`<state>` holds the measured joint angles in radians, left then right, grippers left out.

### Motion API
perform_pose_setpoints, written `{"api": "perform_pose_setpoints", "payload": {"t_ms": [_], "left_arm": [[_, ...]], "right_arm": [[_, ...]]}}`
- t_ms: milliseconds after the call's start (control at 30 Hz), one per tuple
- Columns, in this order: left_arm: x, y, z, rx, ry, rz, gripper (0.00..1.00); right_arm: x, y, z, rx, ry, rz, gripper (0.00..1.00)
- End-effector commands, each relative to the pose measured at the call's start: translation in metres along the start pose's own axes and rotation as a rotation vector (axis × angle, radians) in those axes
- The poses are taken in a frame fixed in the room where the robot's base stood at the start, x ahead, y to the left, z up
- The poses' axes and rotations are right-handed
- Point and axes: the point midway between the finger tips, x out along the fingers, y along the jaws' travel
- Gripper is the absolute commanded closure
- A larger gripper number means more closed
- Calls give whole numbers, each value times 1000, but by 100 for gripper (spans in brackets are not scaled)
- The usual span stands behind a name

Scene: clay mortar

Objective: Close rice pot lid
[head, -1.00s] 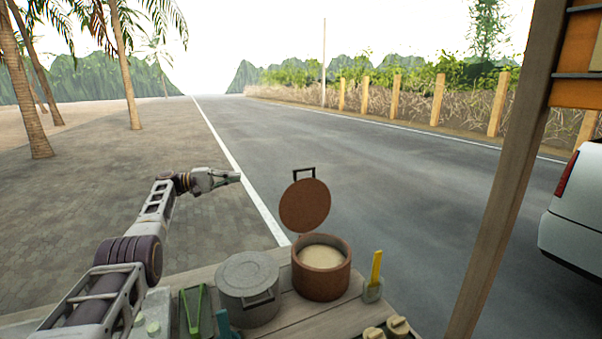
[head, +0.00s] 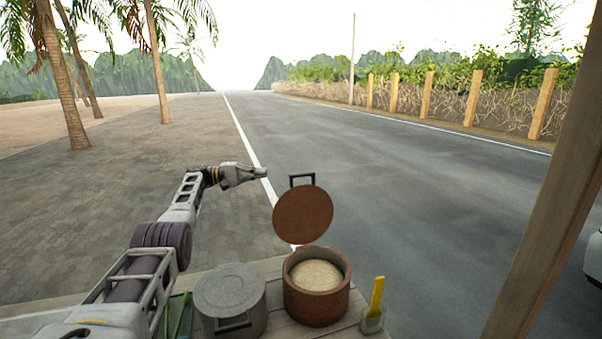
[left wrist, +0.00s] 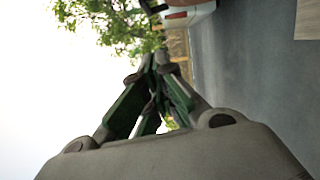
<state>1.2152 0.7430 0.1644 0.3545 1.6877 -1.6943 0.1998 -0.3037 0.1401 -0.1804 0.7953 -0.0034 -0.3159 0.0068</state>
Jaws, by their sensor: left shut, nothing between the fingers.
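The rice pot (head: 316,300) is a round brown clay pot at the front of the table, with pale rice (head: 317,275) showing inside. Its brown lid (head: 303,215) stands open and upright above the back rim, with a dark handle (head: 302,180) on top. My left gripper (head: 262,172) is to the left of the lid handle, at about its height in the head view, apart from it. It is shut and empty, pointing right. In the left wrist view its green-padded fingers (left wrist: 155,62) come together at the tips. My right gripper is not in view.
A grey lidded pot (head: 230,297) stands just left of the rice pot. A small holder with a yellow-handled utensil (head: 376,296) stands to its right. Green tongs (head: 178,315) lie at the left. A wooden post (head: 548,190) rises at the right.

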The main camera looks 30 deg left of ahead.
Motion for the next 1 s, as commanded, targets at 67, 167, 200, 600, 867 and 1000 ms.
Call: {"api": "perform_pose_setpoints", "payload": {"t_ms": [67,167,200,600,867,1000], "left_arm": [[0,0,0,0,0,0,100],[0,0,0,0,0,0,100],[0,0,0,0,0,0,100],[1,0,0,0,0,0,100],[15,0,0,1,0,-2,100],[30,0,0,0,-2,-1,100]], "right_arm": [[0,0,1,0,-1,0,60],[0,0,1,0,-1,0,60],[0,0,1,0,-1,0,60],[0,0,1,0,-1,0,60],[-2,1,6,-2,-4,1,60],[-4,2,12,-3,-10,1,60]]}}
